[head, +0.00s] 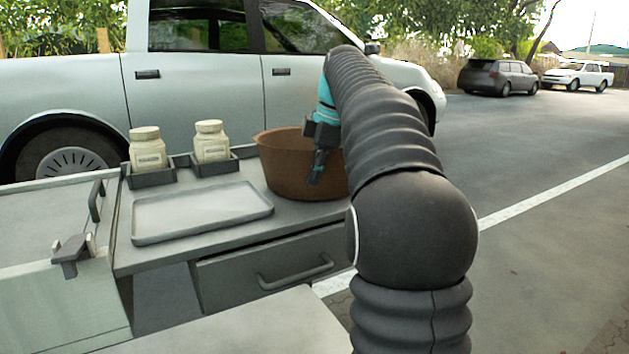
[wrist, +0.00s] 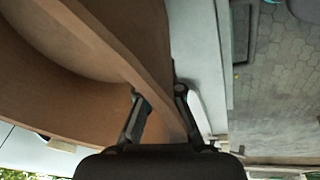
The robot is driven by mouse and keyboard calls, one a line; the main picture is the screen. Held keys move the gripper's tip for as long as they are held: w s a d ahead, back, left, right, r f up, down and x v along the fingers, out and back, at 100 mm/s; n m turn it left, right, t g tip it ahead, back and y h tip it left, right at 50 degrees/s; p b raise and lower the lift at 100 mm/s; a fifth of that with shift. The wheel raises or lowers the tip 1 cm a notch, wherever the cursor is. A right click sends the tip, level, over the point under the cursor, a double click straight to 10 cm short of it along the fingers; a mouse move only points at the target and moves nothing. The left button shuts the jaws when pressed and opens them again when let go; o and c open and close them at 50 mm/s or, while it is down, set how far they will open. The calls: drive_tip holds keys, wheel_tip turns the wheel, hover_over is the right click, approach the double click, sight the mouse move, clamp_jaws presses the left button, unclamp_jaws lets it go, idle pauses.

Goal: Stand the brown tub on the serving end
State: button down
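The brown tub (head: 285,170) is a wide, round, open vessel at the right end of the grey counter (head: 225,238), behind its front edge. It looks upright, and its base appears to be at the counter top. My gripper (head: 317,168) reaches down at the tub's near right rim. In the wrist view, the tub (wrist: 90,45) fills the upper left, and my gripper (wrist: 160,98) has one finger inside the wall and one outside, closed in on it. The finger pads' contact is partly hidden. No label shows which end is the serving end.
A shallow grey tray (head: 200,212) lies left of the tub. Two lidded jars (head: 148,150) (head: 211,143) stand in dark holders behind it. A drawer with a handle (head: 295,272) is below. A lower grey surface (head: 240,325) is in front. A silver pickup (head: 200,95) stands behind.

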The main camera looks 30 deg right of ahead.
drive_tip(key=shift+f, duration=0.25)
drive_tip(key=c, duration=1.3)
unclamp_jaws()
drive_tip(key=p+v, duration=0.4)
drive_tip(key=v, duration=0.8)
drive_tip(key=s+a+f+m+t+h, duration=0.2)
drive_tip(key=s+a+f+m, duration=0.9)
drive_tip(key=s+a+f, duration=0.55)
drive_tip(key=s+f+m, duration=0.1)
drive_tip(key=s+f, duration=0.1)
drive_tip(key=f, duration=0.1)
drive_tip(key=s+a+f+m, duration=0.1)
drive_tip(key=s+f, duration=0.2)
drive_tip(key=f, duration=0.1)
drive_tip(key=s+a+f+m+t, duration=0.1)
drive_tip(key=s+f, duration=0.2)
drive_tip(key=shift+s+f, duration=0.15)
drive_tip(key=shift+f, duration=0.2)
